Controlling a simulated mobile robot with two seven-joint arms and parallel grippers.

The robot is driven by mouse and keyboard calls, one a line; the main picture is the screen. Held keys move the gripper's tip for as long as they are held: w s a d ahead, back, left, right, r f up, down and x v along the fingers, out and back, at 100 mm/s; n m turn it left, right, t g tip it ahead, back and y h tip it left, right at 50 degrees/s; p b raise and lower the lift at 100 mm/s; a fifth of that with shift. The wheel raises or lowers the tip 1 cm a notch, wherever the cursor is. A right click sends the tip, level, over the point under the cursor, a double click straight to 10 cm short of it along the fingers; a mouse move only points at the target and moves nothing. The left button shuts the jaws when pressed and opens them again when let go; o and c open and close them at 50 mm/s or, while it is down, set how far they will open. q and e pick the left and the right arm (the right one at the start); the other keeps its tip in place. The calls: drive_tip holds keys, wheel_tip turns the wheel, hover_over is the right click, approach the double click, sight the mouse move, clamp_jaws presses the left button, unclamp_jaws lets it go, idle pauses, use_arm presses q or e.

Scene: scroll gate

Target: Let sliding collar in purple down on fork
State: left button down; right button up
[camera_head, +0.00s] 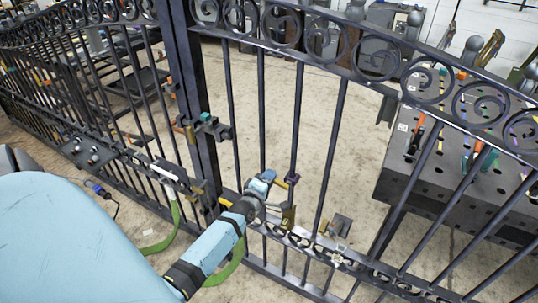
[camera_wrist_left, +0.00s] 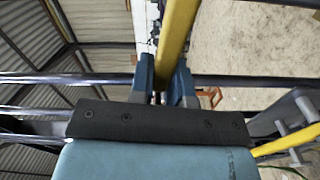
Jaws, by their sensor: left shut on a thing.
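My left gripper (camera_head: 265,184) is at the lower part of the gate, beside one of its upright bars. In the left wrist view its two blue fingers (camera_wrist_left: 164,85) are shut on a yellow bar (camera_wrist_left: 176,35). The yellow piece (camera_head: 292,178) also shows at the fingertips in the head view. A small dark purple collar (camera_head: 294,177) appears to sit around the upright bar there, partly covered by the yellow piece. Below it a brass-coloured piece (camera_head: 288,216) stands near the lower rail; I cannot tell whether it is the fork. My right gripper is not in view.
The dark iron gate (camera_head: 262,100) has close upright bars and scrolls along its top. A latch (camera_head: 208,127) sits on its post. A dark perforated workbench (camera_head: 400,165) with tools stands behind at the right. Green straps (camera_head: 174,232) hang near my left arm. Bare floor (camera_head: 345,140) lies beyond the bars.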

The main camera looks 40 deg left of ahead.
use_arm(q)
drive_tip(key=shift+w+r, duration=0.1)
drive_tip(key=c, duration=1.1)
unclamp_jaws()
drive_tip(key=v, duration=1.3)
drive_tip(key=shift+s, duration=0.4)
